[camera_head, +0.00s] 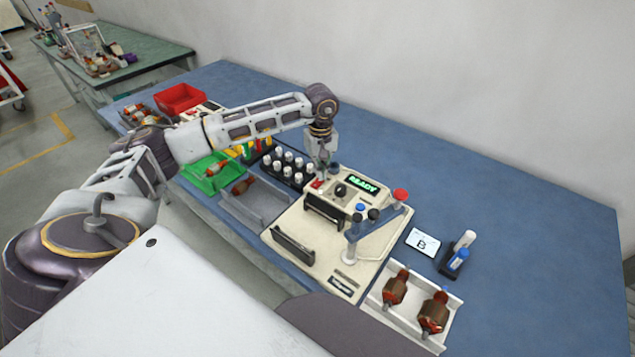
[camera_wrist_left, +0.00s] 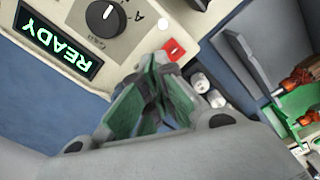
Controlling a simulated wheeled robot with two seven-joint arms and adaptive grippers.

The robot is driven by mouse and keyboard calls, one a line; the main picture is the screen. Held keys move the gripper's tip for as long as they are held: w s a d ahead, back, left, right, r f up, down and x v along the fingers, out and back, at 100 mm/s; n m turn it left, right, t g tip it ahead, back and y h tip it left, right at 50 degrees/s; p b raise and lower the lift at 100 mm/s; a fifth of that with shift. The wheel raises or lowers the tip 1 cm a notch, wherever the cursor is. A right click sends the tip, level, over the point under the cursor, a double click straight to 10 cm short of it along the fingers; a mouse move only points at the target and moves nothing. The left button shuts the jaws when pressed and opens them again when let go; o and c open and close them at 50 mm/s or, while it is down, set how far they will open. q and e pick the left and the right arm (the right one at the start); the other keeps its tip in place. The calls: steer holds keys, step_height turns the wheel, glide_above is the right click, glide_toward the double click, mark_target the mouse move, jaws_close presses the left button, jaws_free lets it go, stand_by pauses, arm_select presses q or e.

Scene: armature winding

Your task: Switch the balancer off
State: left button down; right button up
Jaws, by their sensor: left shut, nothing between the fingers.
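The balancer (camera_head: 330,235) is a cream machine on the blue bench. Its display (camera_head: 362,184) reads READY in green, and the display also shows in the left wrist view (camera_wrist_left: 60,42). A black knob (camera_wrist_left: 104,17) sits beside the display. A red switch (camera_wrist_left: 173,50) is at the panel's edge, and it shows in the head view (camera_head: 317,184). My left gripper (camera_head: 322,172) is shut and empty, pointing down at the red switch. In the left wrist view its green-padded fingertips (camera_wrist_left: 165,68) are right by the switch; I cannot tell whether they touch. My right gripper is not in view.
A black rack of white-capped cylinders (camera_head: 288,165) stands left of the balancer, beside a grey tray (camera_head: 262,208) and a green bin (camera_head: 205,182). A tray with two copper armatures (camera_head: 440,335) is at the right front. The bench's right end is clear.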

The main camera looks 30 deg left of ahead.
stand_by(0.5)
arm_select(q)
steer(key=shift+f+b, duration=0.9)
steer(key=shift+f, duration=0.35)
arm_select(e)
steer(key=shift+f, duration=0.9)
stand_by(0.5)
arm_select(q)
steer(key=shift+r, duration=0.1)
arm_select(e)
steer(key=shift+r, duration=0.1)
arm_select(q)
steer(key=shift+r+p, duration=1.8)
steer(key=shift+r, duration=1.65)
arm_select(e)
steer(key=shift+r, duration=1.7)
arm_select(q)
steer(key=shift+r, duration=0.1)
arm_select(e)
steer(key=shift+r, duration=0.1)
